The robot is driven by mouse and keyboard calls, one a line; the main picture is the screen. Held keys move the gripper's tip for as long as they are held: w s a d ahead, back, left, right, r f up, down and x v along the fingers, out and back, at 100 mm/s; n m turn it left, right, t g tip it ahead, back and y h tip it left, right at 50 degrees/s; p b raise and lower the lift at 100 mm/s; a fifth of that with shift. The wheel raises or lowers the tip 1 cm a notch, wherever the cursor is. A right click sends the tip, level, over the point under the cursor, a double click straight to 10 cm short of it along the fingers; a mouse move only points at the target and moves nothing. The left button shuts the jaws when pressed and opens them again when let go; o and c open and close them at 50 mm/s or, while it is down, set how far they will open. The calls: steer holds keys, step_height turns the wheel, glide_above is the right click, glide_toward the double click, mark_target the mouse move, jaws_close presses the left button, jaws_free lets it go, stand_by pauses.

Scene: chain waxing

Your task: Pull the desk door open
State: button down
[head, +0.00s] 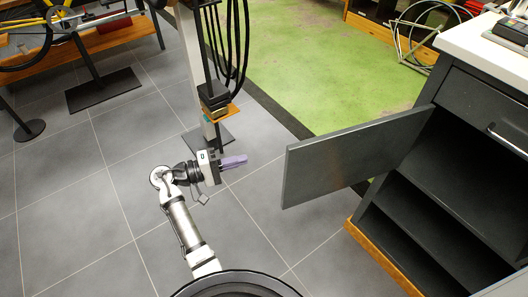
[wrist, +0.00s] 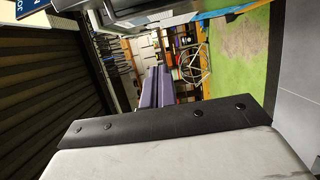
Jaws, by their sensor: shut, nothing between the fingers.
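The desk door (head: 350,155) is a flat dark grey panel in the head view. It stands swung out to the left from the dark desk (head: 478,105), at a wide angle to its front. The desk's open compartment with a shelf (head: 430,215) shows behind it. My gripper (head: 243,160) is left of the door's free edge, pointing right towards it, with a visible gap between them. Its purple fingers are shut together and empty. They also show in the wrist view (wrist: 154,87). No handle is visible on the door's side facing me.
Above the compartment is a drawer with a silver handle (head: 507,138). A post with hanging black cables (head: 215,70) stands behind my gripper. A bicycle stand base (head: 104,89) is at the back left. Grey tiled floor (head: 80,210) is clear at left.

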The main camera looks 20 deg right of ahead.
steer(key=s+d+p, duration=0.3)
steer(key=d+p, duration=0.1)
steer(key=d, duration=0.7)
steer(key=shift+s, duration=0.25)
